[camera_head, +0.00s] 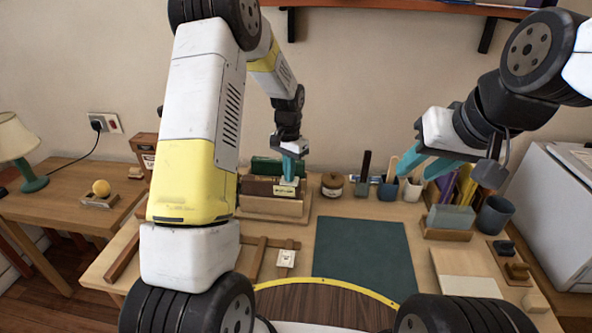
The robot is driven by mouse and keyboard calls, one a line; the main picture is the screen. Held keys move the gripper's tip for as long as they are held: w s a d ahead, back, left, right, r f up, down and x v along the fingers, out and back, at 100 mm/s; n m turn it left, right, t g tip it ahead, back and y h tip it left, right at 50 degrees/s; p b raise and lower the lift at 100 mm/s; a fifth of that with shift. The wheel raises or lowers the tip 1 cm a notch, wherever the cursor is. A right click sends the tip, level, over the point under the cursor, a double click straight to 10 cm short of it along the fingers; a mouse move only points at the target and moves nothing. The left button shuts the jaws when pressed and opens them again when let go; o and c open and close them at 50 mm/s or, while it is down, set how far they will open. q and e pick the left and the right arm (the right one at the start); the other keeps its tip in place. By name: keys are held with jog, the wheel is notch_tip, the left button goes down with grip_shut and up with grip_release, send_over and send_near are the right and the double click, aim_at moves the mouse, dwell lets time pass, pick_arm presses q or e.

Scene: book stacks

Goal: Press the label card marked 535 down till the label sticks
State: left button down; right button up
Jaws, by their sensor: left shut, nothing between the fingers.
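A row of books, one with a dark green cover (265,166) and one brown (257,186), stands on a wooden stand (262,207) at the back of the table. A small pale label card (284,191) shows on the front of the books; its number is too small to read. My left gripper (289,179) is shut and empty, pointing down with its teal fingertips at or just above the label card. I cannot tell whether they touch it. My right gripper (422,168) is open and empty, raised over the back right of the table.
A dark green mat (362,248) lies clear in the middle. A white switch-like plate (286,258) lies left of it. A jar (332,184), pen cups (412,189) and a wooden holder (446,233) stand at the back and right. A lamp (17,140) stands far left.

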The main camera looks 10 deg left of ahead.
dwell(0.4)
pick_arm(q)
jog(key=shift+r, duration=3.5)
jog(key=s+a+r+n+t+h, duration=0.1)
jog(key=s+a+r+n+t, duration=0.15)
jog(key=s+r, duration=1.15)
jog(key=s+r+n+t+h, duration=0.1)
jog(key=s+r+n+t, duration=0.2)
jog(key=s, duration=1.2)
jog(key=shift+d+r+t, duration=0.3)
jog(key=shift+d+t, duration=0.05)
jog(key=shift+d, duration=0.1)
